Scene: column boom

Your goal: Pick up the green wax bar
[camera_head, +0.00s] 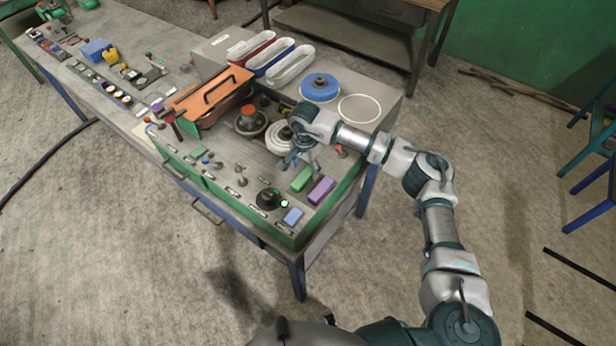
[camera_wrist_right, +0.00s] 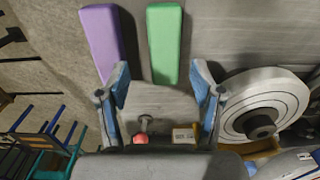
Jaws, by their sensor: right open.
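The green wax bar (camera_head: 302,179) lies flat on the bench top near its front right corner, beside a purple bar (camera_head: 321,190). In the right wrist view the green bar (camera_wrist_right: 164,42) runs lengthwise away from the gripper, with its near end between the open fingertips. The purple bar (camera_wrist_right: 101,42) lies to its left, beyond the left finger. My right gripper (camera_head: 300,161) is open and empty, pointing down close to the green bar in the head view; its two blue fingers show in the right wrist view (camera_wrist_right: 160,72). My left gripper is not in view.
A pale round disc stack (camera_wrist_right: 258,108) stands right of the fingers. A small blue block (camera_head: 293,216) and a black knob (camera_head: 268,198) are near the front edge. An orange toolbox lid (camera_head: 205,94), a blue reel (camera_head: 319,87) and several bins stand further back.

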